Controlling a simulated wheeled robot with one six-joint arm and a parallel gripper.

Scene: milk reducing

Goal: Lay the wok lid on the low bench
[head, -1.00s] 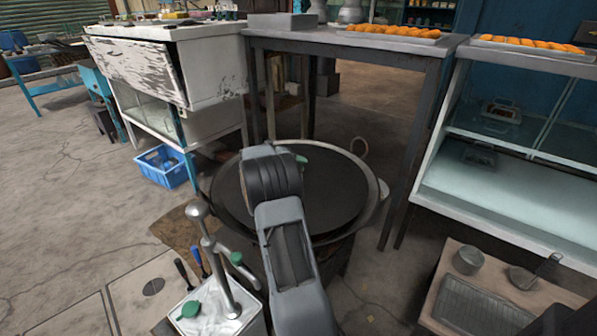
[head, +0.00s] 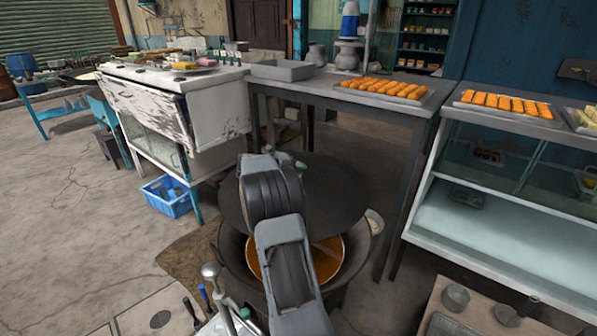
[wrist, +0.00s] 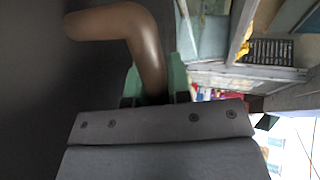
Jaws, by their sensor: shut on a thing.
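The wok lid (head: 335,190) is a wide dark disc, raised above the wok and partly hidden by my arm in the head view. In the wrist view its dark face (wrist: 40,110) fills the left side. My gripper (wrist: 157,78) has green fingers shut on the lid's brown curved handle (wrist: 145,40). In the head view only a bit of green fingertip shows past my wrist. A low brown bench-like surface (head: 432,300) is at the lower right, cut off by the frame; I cannot tell for sure that it is the low bench.
The wok (head: 232,250) below the lid holds orange-brown liquid. A grey table (head: 330,91) with a tray of orange food stands behind. A glass-sided case (head: 500,235) is at right, a white cabinet (head: 150,100) and blue crate (head: 168,200) at left. Open floor (head: 75,240) lies left.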

